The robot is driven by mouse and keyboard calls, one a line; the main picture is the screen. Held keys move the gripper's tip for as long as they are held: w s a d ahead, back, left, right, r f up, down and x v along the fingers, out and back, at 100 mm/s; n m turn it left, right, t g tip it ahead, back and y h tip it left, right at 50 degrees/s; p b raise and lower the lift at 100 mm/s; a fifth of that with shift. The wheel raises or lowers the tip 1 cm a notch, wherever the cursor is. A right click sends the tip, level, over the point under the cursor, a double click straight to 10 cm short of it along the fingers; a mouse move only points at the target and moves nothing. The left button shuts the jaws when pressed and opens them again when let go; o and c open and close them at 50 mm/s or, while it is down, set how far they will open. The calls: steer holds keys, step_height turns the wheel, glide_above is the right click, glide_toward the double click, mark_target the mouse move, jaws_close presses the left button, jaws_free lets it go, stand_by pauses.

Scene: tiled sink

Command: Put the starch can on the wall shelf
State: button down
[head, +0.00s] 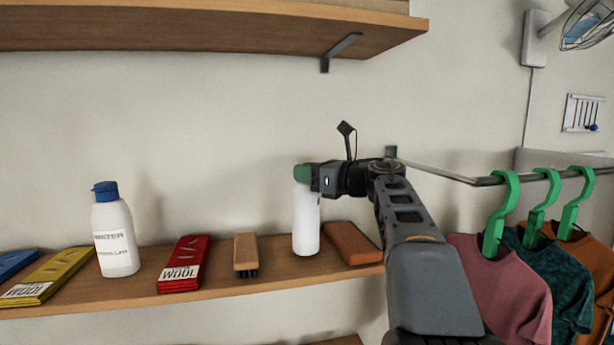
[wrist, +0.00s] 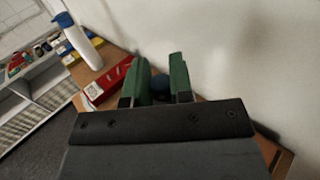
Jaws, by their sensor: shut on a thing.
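The starch can is a white upright cylinder (head: 306,225) at the right part of the lower wall shelf (head: 215,287), between a wooden brush and a brown block. My gripper (head: 303,175) comes from the right with green fingers shut around the can's top. In the wrist view, a dark blue rounded top (wrist: 158,86) shows between the two green fingers (wrist: 160,80); the rest of the can is hidden there. The can's base is at the shelf surface or just over it; I cannot tell whether it touches.
On the shelf are a wooden brush (head: 246,254), a red wool packet (head: 182,262), a white water bottle (head: 115,238), a yellow packet (head: 52,277) and a brown block (head: 352,243). An upper shelf (head: 210,31) hangs above. A rail with shirts on green hangers (head: 498,215) is at right.

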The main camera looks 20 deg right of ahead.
steer(key=shift+s+f, duration=0.1)
steer(key=shift+f, duration=0.55)
steer(key=c, duration=1)
jaws_free()
steer(key=shift+r, duration=0.25)
steer(key=shift+s+d+f, duration=0.15)
steer(key=shift+s, duration=0.1)
steer(key=b+v, duration=0.3)
steer(key=v, duration=0.8)
steer(key=shift+s+d+b, duration=0.1)
steer(key=shift+s+b, duration=0.1)
steer(key=shift+b, duration=0.1)
